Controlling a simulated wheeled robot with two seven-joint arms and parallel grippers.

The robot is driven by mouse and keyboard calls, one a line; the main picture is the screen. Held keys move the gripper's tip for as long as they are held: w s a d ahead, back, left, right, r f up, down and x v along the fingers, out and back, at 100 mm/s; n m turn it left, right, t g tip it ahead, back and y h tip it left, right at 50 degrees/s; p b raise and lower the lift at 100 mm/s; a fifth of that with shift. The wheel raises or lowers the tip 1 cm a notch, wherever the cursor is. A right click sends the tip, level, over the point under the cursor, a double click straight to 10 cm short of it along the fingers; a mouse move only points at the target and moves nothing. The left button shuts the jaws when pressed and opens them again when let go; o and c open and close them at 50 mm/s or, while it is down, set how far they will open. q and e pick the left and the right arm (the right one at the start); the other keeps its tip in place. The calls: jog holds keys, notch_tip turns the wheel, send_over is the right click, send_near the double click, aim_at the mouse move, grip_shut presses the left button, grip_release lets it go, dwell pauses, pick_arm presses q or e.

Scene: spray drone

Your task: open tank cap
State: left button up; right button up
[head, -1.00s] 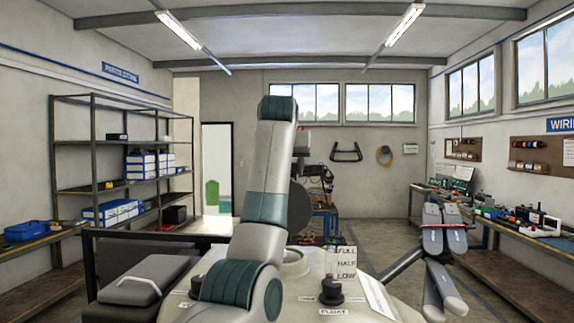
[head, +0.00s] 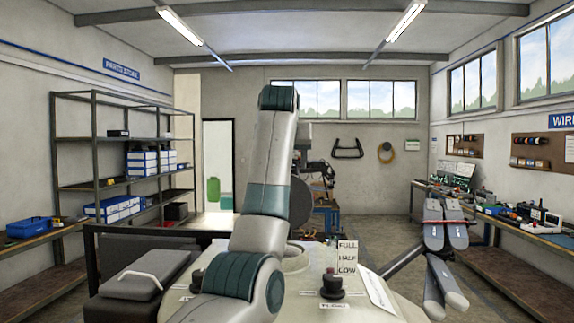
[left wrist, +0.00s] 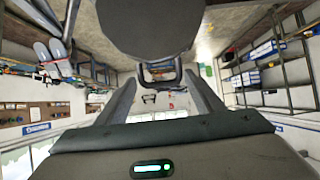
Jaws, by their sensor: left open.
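The pale tank top (head: 320,285) of the drone is in the lower middle of the head view. Its round white filler neck (head: 292,262) is partly hidden behind my left arm. A dark round disc, which looks like the tank cap (head: 301,206), stands above the neck beside my arm. A large dark round shape, probably the same cap (left wrist: 150,25), fills the top middle of the left wrist view. My right gripper is not in view.
A black knob (head: 332,283) and a FULL/HALF/LOW label (head: 347,257) are on the tank right of my arm. Folded grey drone parts (head: 445,222) rise at the right. A grey hatch with a handle (head: 138,278) is at the left. Shelves (head: 120,150) and benches line the walls.

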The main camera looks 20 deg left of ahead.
pick_arm(q)
jog(key=b+v, duration=0.7)
jog(key=v, duration=0.9)
jog(key=shift+s+d+r, duration=0.2)
jog(key=shift+s+d, duration=0.1)
